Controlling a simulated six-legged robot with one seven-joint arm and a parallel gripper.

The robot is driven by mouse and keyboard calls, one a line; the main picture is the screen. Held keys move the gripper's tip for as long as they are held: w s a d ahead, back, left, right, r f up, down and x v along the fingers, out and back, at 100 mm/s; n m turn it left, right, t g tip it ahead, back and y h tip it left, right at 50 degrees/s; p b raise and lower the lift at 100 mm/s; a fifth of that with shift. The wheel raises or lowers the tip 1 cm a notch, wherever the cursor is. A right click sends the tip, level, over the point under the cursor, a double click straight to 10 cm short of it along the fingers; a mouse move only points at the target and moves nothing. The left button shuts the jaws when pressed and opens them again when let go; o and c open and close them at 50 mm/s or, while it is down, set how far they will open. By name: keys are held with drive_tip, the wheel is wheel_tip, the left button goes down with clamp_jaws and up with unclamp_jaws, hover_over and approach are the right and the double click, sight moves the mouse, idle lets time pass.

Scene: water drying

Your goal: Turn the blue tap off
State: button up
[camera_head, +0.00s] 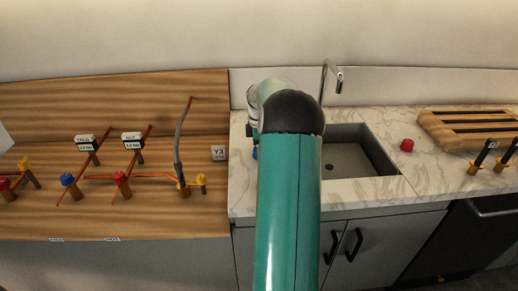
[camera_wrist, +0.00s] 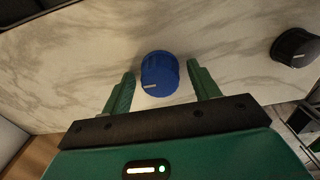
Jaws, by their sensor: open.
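The blue tap knob (camera_wrist: 160,72) shows in the wrist view on the marble counter, with a short white mark on its lower left. My gripper (camera_wrist: 160,78) is open, one green finger on each side of the knob. There are gaps between the fingers and the knob in the picture. Contact cannot be seen. In the head view only a sliver of the blue knob (camera_head: 255,153) shows beside my green arm, which hides most of it and my gripper.
A black knob (camera_wrist: 295,47) stands to the right in the wrist view. In the head view are the sink (camera_head: 345,158), faucet (camera_head: 338,80), red knob (camera_head: 407,145) and wooden rack (camera_head: 468,128). A wooden panel with pipes and another blue knob (camera_head: 68,180) is at left.

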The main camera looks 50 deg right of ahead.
wheel_tip(320, 180, up, 14)
idle(0.5)
drive_tip(key=shift+f, duration=0.1)
drive_tip(key=w+a+r+m+t+h, duration=0.15)
drive_tip(key=a+r, duration=0.25)
drive_tip(key=a, duration=1)
drive_tip(key=a+r+m+t, duration=0.15)
drive_tip(key=a+r, duration=0.25)
drive_tip(key=a, duration=0.9)
drive_tip(key=s+a+f+m+t, duration=0.1)
drive_tip(key=s+a+f+m, duration=0.1)
drive_tip(key=s+a, duration=0.5)
drive_tip(key=s+a+f+m+t+y, duration=0.1)
drive_tip(key=s+a+f+m, duration=0.2)
drive_tip(key=s+a, duration=0.5)
drive_tip(key=a+f, duration=0.1)
drive_tip(key=a, duration=0.5)
drive_tip(key=shift+s+a+f+t, duration=0.2)
drive_tip(key=shift+a+t, duration=0.1)
drive_tip(key=shift+y, duration=0.25)
